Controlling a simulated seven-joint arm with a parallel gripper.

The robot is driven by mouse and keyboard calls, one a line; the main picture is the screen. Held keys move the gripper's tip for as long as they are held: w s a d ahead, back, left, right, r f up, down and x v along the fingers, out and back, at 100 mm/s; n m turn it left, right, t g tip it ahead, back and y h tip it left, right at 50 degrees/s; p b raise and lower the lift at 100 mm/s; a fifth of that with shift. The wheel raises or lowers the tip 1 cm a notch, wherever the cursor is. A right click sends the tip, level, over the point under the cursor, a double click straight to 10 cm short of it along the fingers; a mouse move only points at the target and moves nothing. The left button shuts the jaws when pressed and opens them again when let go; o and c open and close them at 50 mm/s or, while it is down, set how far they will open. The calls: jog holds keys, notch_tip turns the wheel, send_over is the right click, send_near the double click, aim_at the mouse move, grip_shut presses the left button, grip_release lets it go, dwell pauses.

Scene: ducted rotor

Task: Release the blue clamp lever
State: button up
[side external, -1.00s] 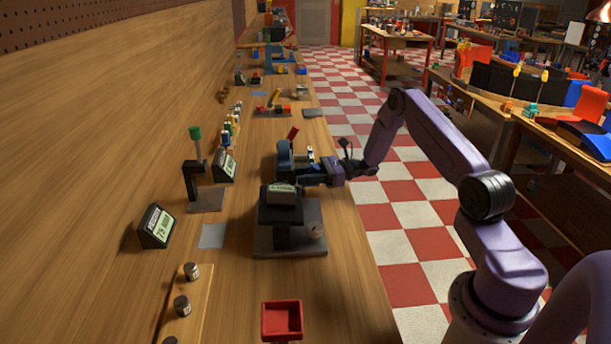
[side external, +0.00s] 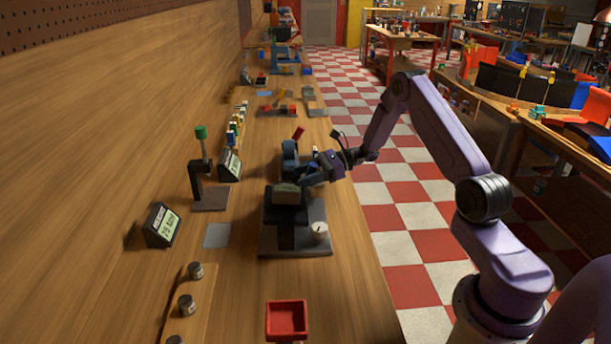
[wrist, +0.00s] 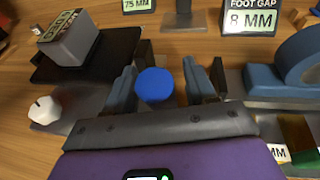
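The round blue end of the clamp lever (wrist: 154,85) shows in the wrist view between the fingers of my gripper (wrist: 160,84). It is close to the left finger, with a narrow gap on the right; contact is unclear. The fingers are apart. In the side view my gripper (side external: 306,178) is low beside the dark clamp stand, and the lever is hidden there. A grey labelled block (side external: 287,194) sits on the stand and also shows in the wrist view (wrist: 76,40).
A white knob (wrist: 44,110) is on the stand's base plate (side external: 312,240). A blue arched housing (side external: 289,156) stands just behind the gripper, with a red handle (side external: 298,132) near it. A red tray (side external: 287,318) is in front. Display signs (side external: 161,225) stand left.

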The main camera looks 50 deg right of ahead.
jog(key=v, duration=1.7)
jog(key=shift+d, duration=0.25)
jog(key=shift+s, duration=0.15)
jog(key=shift+f, duration=0.15)
jog(key=c, duration=0.9)
jog(key=shift+d+f+y, duration=0.15)
jog(key=shift+f+y, duration=0.2)
jog(key=shift+y, duration=0.05)
grip_shut()
notch_tip(320, 180, down, 7)
jog(key=s+d+t+y, duration=0.1)
jog(key=d+t+y, duration=0.1)
jog(key=t+y, duration=0.15)
jog(key=shift+g+y, duration=0.35)
jog(key=shift+y, duration=0.1)
jog(key=x, duration=1.3)
jog(key=shift+w+a, duration=0.1)
jog(key=shift+a, duration=0.2)
